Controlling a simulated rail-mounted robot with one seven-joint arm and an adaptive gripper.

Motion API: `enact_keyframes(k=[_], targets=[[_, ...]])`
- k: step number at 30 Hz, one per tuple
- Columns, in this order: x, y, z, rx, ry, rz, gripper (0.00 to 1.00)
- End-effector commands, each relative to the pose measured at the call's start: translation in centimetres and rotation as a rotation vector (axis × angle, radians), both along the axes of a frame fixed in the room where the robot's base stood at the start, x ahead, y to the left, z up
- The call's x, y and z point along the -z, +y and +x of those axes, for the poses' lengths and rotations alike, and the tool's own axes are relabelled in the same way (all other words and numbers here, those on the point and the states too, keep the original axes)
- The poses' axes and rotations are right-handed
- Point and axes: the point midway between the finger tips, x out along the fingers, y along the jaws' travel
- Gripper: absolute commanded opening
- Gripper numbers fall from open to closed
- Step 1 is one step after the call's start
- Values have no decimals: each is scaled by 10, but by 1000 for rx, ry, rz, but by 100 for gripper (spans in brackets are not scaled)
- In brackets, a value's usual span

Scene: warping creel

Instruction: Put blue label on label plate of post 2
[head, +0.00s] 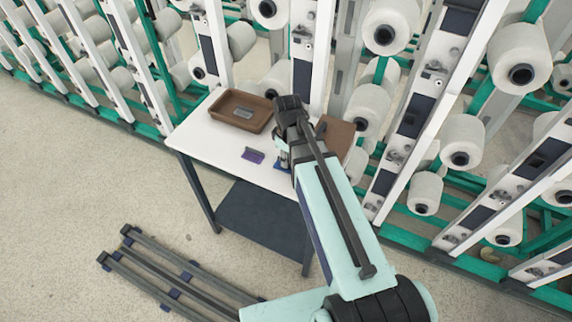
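A blue label (281,166) lies on the white table (196,127), mostly hidden under my gripper (284,158). My gripper points down at the table, right at the blue label. Its fingers are small and partly covered by my arm, so I cannot tell whether they are open or shut, or touching the label. White creel posts stand behind the table with dark plates on them, such as one plate (209,55) at the back left and another plate (413,115) to the right. I cannot tell which post is number 2.
A purple label (253,155) lies on the table left of my gripper. A brown tray (222,120) with a grey piece (243,113) inside stands behind it. A brown flat object (337,136) is at the table's right. White yarn bobbins (388,25) jut out between the posts.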

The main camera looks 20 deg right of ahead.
Motion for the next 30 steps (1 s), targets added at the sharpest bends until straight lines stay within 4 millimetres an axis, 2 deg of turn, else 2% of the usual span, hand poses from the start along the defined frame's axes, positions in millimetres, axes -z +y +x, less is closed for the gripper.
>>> enact_keyframes(k=[2,5,14,25,30], targets=[[0,0,0,0,0,0,30],[0,0,0,0,0,0,0],[-2,0,0,0,0,0,0],[-26,0,0,0,0,0,0],[-31,0,0,0,0,0,0]])
